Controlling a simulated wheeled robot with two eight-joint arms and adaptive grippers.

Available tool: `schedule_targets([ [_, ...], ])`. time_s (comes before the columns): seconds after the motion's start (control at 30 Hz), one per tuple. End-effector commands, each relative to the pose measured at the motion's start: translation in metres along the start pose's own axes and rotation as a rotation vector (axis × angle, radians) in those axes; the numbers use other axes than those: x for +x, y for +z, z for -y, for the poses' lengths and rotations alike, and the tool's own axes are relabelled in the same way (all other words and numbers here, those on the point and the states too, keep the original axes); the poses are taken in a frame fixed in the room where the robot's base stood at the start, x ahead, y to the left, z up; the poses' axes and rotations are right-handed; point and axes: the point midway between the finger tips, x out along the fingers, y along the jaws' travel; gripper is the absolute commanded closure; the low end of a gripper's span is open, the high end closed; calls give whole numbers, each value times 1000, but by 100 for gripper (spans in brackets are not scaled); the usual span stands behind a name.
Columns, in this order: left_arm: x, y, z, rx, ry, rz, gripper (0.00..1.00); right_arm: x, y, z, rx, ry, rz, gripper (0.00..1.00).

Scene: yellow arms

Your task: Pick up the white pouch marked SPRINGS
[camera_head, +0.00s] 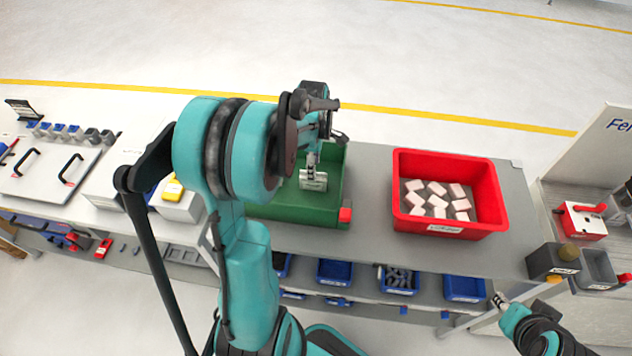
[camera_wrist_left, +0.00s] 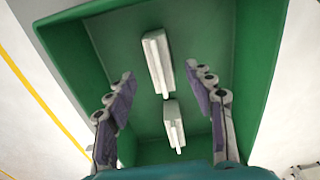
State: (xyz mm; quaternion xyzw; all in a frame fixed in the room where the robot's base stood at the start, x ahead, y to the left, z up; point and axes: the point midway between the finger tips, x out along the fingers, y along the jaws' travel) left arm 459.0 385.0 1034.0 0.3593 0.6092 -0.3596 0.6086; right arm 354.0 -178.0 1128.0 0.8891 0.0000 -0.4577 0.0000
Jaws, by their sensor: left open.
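A white pouch (camera_head: 313,181) stands in the green bin (camera_head: 300,207) in the head view; its marking is too small to read. The left wrist view shows two white pouch-like pieces, a farther one (camera_wrist_left: 157,62) and a nearer one (camera_wrist_left: 173,125), apart on the bin floor. I cannot tell which is marked SPRINGS. My left gripper (camera_head: 328,120) is over the bin's far part, open and empty, its two fingers (camera_wrist_left: 160,75) on either side of the pieces in the wrist view. My arm hides the bin's left part. My right gripper (camera_head: 499,301) is at the lower right, away from the bin.
A red bin (camera_head: 402,219) with several pale pink blocks stands to the right on the same grey table (camera_head: 372,212). Blue trays (camera_head: 335,271) sit on a shelf below. Dark and grey boxes stand at the far right. The green bin's walls surround the pouches.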

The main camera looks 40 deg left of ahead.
Motion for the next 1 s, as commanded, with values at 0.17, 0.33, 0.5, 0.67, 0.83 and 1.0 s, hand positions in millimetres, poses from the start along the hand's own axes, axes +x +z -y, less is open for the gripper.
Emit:
schedule_targets([
  [0.17,22,0,0,0,0,0,47,5,4,0,0,0,0,69],
  [0.33,48,0,-1,1,0,0,47,12,9,0,0,0,0,69],
  [0.5,68,0,-1,0,0,0,47,16,12,0,0,0,0,69],
  [0.67,71,0,-1,0,0,0,47,16,11,0,0,0,0,69],
  [0.83,70,0,-1,1,0,0,60,16,11,0,0,0,0,69],
  [1.0,70,0,-1,1,0,0,100,16,11,0,0,0,0,69],
])
